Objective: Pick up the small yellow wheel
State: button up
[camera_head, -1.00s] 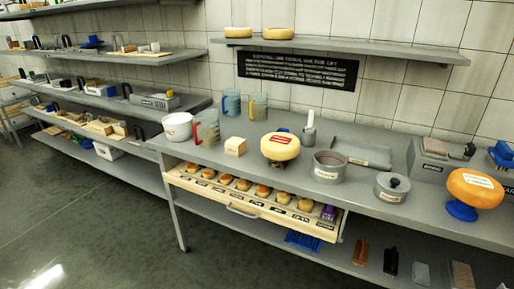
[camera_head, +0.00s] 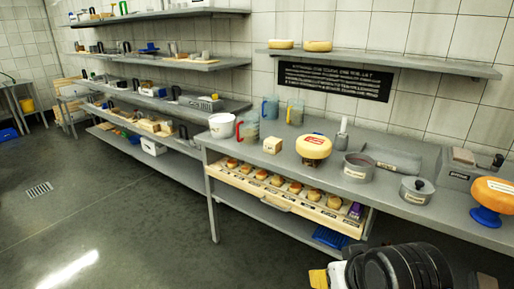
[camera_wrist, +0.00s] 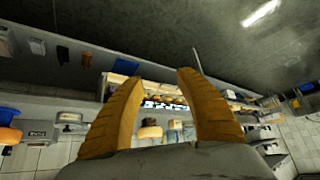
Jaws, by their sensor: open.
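A yellow wheel (camera_head: 314,147) with a red label stands on the grey counter (camera_head: 375,192). Two pale yellow wheels, a left one (camera_head: 281,44) and a right one (camera_head: 318,46), lie on the upper wall shelf. Several small wheels (camera_head: 277,180) sit in a row in the open drawer under the counter. Which one is the small yellow wheel I cannot tell for sure. My gripper (camera_wrist: 161,77) is open and empty, its two yellow fingers apart in the wrist view. It is in front of the counter, away from all wheels.
An orange wheel (camera_head: 493,192) stands on a blue stand at the right. A round grey tin (camera_head: 358,167), a lidded pot (camera_head: 416,190), a white pot (camera_head: 221,125), jugs (camera_head: 247,127) and a pale block (camera_head: 272,145) share the counter.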

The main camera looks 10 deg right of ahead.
aim_at(309, 146)
jog(key=i+j+z, duration=0.15)
jog(key=j+z, duration=0.3)
jog(key=j, duration=0.15)
jog(key=j+z, duration=0.5)
jog(key=j, duration=0.15)
jog(key=j+z, duration=0.45)
jog(key=j, duration=0.2)
jog(key=k+j+z, duration=0.15)
jog(key=j+z, duration=0.35)
jog(key=j, duration=0.15)
